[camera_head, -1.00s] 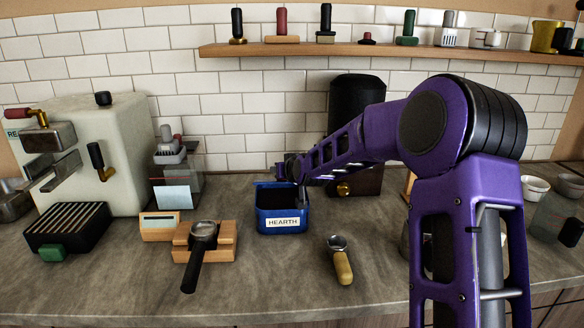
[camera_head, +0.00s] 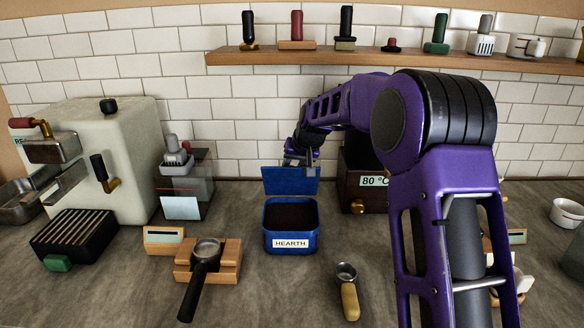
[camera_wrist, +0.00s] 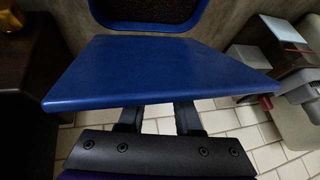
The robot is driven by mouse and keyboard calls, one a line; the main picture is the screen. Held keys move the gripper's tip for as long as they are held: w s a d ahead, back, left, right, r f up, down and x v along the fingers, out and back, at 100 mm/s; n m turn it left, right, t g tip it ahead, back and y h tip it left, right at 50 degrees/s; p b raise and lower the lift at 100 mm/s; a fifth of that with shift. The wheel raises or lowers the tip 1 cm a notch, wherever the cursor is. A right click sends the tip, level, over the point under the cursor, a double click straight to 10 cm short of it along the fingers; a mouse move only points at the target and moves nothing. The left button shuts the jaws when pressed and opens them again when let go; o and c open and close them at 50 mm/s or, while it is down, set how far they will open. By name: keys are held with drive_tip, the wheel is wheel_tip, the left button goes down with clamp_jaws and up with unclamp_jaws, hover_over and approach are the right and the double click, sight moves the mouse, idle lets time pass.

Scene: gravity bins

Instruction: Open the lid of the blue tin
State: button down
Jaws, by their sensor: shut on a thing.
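The blue tin (camera_head: 290,240), labelled HEARTH, stands on the counter and holds dark brown contents. Its blue lid (camera_head: 291,180) stands upright at the tin's back edge, so the tin's mouth is uncovered. My gripper (camera_head: 301,161) is at the lid's upper edge and is shut on it. In the wrist view the lid (camera_wrist: 160,72) fills the middle, with the gripper's dark fingers (camera_wrist: 159,117) partly hidden behind it. Part of the tin's rim (camera_wrist: 150,28) and its dark contents show beyond the lid.
A dark grinder with an 80 °C sign (camera_head: 374,181) stands close right of the lid. A portafilter on a wooden stand (camera_head: 228,262) is left of the tin, and a wooden-handled tool (camera_head: 348,292) is in front right. A shelf (camera_head: 400,60) runs above.

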drive_tip(key=shift+w+f+m+g, duration=0.2)
drive_tip(key=shift+w+m+g, duration=0.1)
drive_tip(key=shift+w+g, duration=1.35)
drive_tip(key=shift+g, duration=0.35)
drive_tip(key=c, duration=0.6)
unclamp_jaws()
drive_tip(key=v, duration=1.2)
